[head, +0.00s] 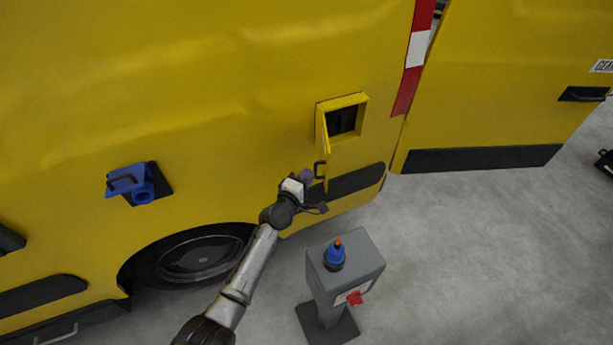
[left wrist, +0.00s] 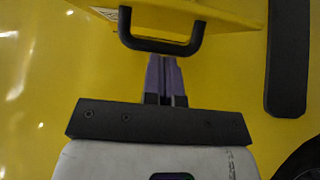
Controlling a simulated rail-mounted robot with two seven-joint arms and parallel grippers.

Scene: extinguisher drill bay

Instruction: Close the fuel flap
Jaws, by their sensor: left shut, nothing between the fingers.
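The fuel flap (head: 325,137) is a small yellow door on the side of the yellow van. It stands open, swung out from its square framed recess (head: 343,120), whose inside is dark. A black loop handle (head: 320,170) sits on the flap's lower part. In the left wrist view the flap (left wrist: 225,10) crosses the top, with its black handle (left wrist: 162,44) in front of the fingertips. My left gripper (head: 306,176) is shut and empty, close to the handle; its purple fingers (left wrist: 165,68) point at it. I cannot tell whether they touch. My right gripper is not in view.
A grey pedestal (head: 345,265) with a blue and orange knob (head: 335,253) stands on the floor right of my left arm. A blue flap with a port (head: 128,182) is on the van at left. An open yellow van door (head: 500,90) stands at right.

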